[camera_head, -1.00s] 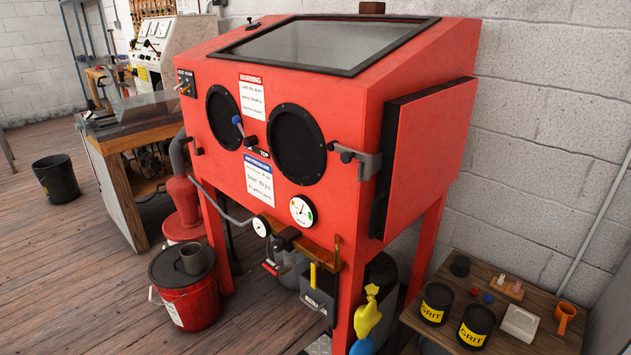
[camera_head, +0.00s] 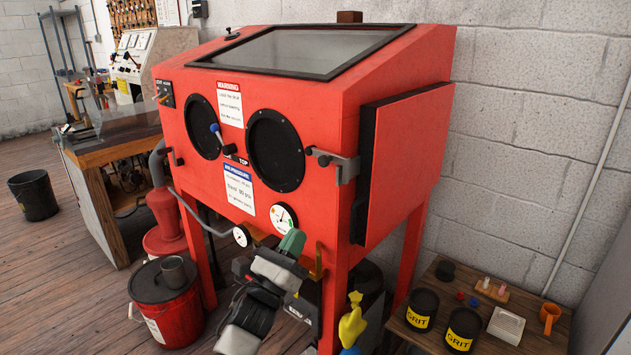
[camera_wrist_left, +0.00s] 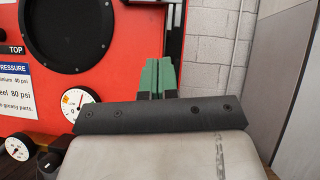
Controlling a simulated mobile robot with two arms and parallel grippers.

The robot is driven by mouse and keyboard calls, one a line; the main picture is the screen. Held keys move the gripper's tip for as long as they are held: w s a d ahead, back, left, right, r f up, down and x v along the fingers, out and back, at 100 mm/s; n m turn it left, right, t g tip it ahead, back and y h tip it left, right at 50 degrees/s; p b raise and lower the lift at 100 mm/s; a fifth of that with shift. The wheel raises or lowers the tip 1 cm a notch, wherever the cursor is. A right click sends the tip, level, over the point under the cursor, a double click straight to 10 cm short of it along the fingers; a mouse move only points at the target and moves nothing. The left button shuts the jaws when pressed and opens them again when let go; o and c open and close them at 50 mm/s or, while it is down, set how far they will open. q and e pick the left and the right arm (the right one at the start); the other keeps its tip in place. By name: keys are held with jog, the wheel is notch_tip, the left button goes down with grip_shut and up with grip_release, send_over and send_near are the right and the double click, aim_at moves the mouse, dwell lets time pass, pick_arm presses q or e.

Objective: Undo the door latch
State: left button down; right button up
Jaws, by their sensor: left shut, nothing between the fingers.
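The door latch (camera_head: 340,165) is a grey metal bracket with a dark-knobbed lever at the right front corner of the red blasting cabinet (camera_head: 215,190). Its lever points left across the cabinet front. The red side door (camera_head: 405,160) with a dark edge lies along the cabinet's right side. My left gripper (camera_head: 291,243) has green fingertips, shut and empty, in front of the cabinet and below the latch, apart from it. In the left wrist view the green fingertips (camera_wrist_left: 158,77) are together near the cabinet's right edge. The latch does not show clearly there. My right gripper is out of view.
A round gauge (camera_head: 284,218) and a brass-coloured rail (camera_head: 318,262) are close to my left gripper. A yellow nozzle-like thing (camera_head: 352,322) stands below right. A wooden side table (camera_head: 400,338) holds grit cans (camera_head: 422,309). The space before the latch is clear.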

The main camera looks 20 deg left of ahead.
aim_at(322, 166)
pick_arm(q)
jog(key=s+a+r+p+x, duration=0.1)
jog(key=p+x, duration=0.3)
jog(key=x, duration=0.8)
jog(key=shift+w+r, duration=0.15)
jog(key=shift+r, duration=0.7)
jog(key=shift+d, duration=0.15)
jog(key=shift+r+n+p, duration=0.1)
jog(key=shift+n+p, duration=0.2)
jog(key=shift+p, duration=0.05)
